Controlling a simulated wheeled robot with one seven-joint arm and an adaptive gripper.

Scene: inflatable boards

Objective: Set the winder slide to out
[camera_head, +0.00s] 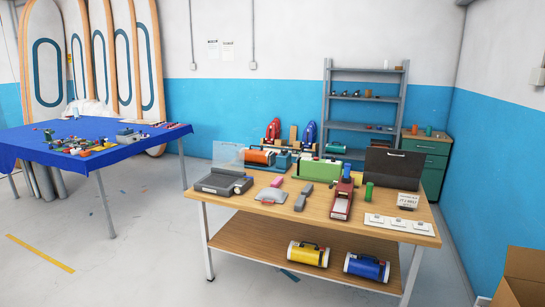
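I cannot make out for certain which part is the winder slide, or its setting, at this size. A wooden workbench (262,205) carries several devices. A dark grey box-like device (222,181) is at its left end. An orange and teal device (262,157) stands behind it near a clear panel (228,154). A green device (318,169) is at the back middle. A red device with a light label (341,203) lies right of the middle, and a grey elongated tool (303,196) lies left of it. My gripper is not in view.
A black upright panel (394,169) and white cards (398,223) are at the bench's right. Yellow (308,254) and blue (366,267) cylinders lie on its lower shelf. A blue-covered table (92,136) stands left, a cardboard box (522,278) lower right. Floor between the tables is mostly clear.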

